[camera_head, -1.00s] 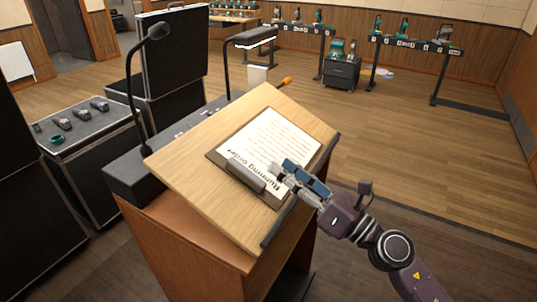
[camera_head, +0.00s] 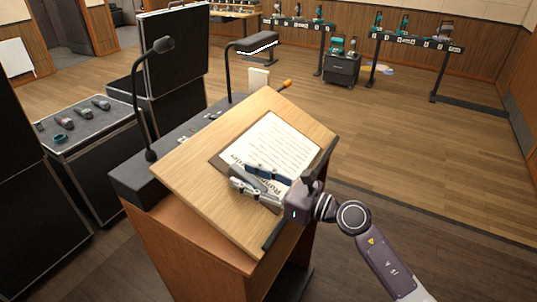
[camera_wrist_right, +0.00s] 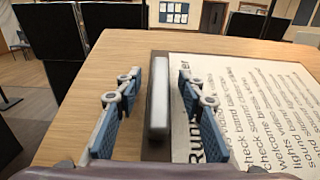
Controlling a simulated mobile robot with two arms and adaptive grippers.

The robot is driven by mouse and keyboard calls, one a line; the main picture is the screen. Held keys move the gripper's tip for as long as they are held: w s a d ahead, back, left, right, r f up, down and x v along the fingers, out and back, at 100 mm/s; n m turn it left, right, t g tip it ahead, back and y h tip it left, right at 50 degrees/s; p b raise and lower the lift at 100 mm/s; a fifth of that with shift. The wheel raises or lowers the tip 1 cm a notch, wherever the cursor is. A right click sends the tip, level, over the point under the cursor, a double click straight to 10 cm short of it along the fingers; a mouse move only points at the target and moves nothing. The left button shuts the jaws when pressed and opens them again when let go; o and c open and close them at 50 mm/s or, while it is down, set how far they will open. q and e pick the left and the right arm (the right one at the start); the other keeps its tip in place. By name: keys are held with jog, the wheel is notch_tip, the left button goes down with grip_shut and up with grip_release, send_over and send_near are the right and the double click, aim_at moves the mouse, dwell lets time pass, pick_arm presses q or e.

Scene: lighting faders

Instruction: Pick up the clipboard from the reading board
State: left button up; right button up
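The clipboard (camera_head: 282,143) lies flat on the tilted wooden reading board (camera_head: 185,170) of the lectern. It holds a white printed sheet and has a grey clip at its near edge. My right gripper (camera_head: 240,177) is open above the clip end. In the right wrist view, the open fingers of the right gripper (camera_wrist_right: 159,82) stand on either side of the clipboard's clip (camera_wrist_right: 158,110), with a gap on both sides. The fingers hide part of the sheet's heading. My left gripper is not in view.
A gooseneck microphone (camera_head: 140,95) and a lamp (camera_head: 255,43) rise behind the board. A dark ledge (camera_head: 285,222) runs along the board's lower edge. A case with microphones (camera_head: 70,130) stands at left. The floor at right is open.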

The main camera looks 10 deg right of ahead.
grip_shut()
jog(key=shift+r, duration=0.1)
dwell(0.4)
